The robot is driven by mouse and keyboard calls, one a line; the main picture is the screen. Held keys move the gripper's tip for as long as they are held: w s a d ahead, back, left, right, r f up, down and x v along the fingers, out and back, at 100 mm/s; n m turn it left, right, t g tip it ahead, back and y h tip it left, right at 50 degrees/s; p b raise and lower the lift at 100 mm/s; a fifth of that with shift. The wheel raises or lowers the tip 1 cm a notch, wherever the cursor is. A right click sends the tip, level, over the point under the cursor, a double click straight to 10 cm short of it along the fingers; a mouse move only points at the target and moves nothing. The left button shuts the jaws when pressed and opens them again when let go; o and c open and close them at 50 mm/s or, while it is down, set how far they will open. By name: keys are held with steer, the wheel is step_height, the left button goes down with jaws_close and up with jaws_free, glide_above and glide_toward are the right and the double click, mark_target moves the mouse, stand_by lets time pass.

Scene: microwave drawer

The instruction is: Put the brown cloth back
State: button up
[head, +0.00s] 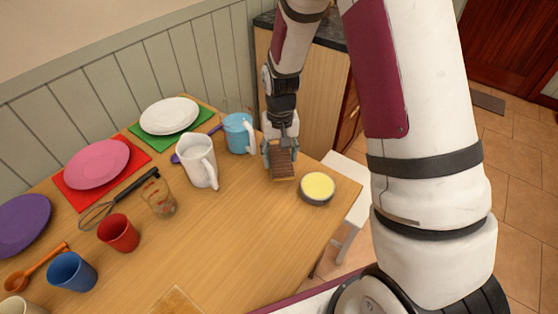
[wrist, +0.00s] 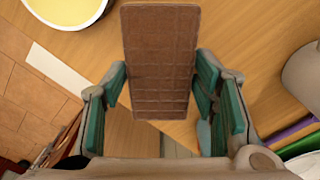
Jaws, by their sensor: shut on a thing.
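The brown cloth (head: 282,164) shows as a flat, stiff-looking brown rectangle with a grid pattern, near the table's right edge. In the wrist view the brown cloth (wrist: 160,55) sits between the green finger pads and reaches out past them. My gripper (head: 281,146) points down over the table and is shut on it. In the wrist view my gripper (wrist: 162,95) has one pad at each side of the cloth. I cannot tell whether the cloth touches the table.
A bowl with yellow contents (head: 318,187) stands close to the right of the cloth. A blue mug (head: 237,133) and a white pitcher (head: 196,160) stand to the left. Plates, cups and a whisk (head: 105,210) fill the table's left side. The front middle of the wooden table (head: 240,235) is mostly clear.

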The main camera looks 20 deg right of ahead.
mark_target(279, 155)
steer(key=shift+w+f, duration=0.15)
steer(key=shift+w, duration=0.35)
steer(key=shift+f, duration=1.65)
steer(key=shift+f, duration=0.2)
steer(key=o, duration=1.1)
steer(key=shift+r, duration=0.1)
